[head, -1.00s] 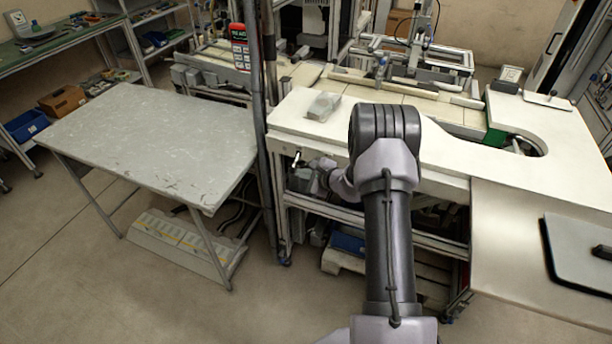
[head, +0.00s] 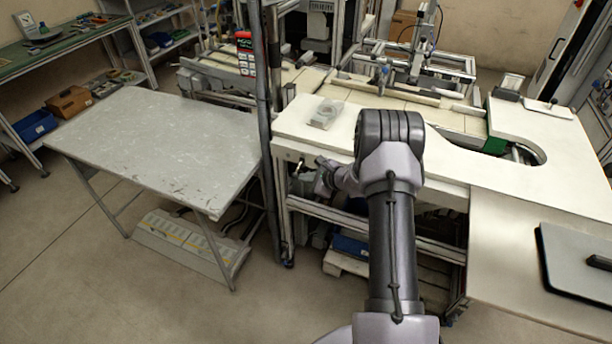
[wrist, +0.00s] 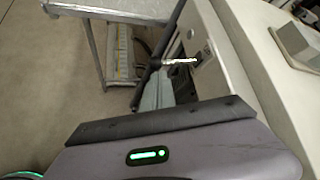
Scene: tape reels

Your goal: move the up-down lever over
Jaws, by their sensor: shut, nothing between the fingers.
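The lever (wrist: 180,62) is a thin silver rod with a dark knob at its left end. It sticks out from a plate on the front face of the white bench, and it shows small in the head view (head: 300,165). My gripper (wrist: 160,80) is shut and empty, with its pale fingers just below the lever in the wrist view. I cannot tell whether they touch it. In the head view my gripper (head: 318,180) is just right of the lever, partly hidden by my arm.
The white bench top (head: 450,158) lies above the lever and holds a small clear-grey block (head: 326,113). A dark upright post (head: 266,130) stands left of the lever. A grey table (head: 150,140) is further left, with open floor in front.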

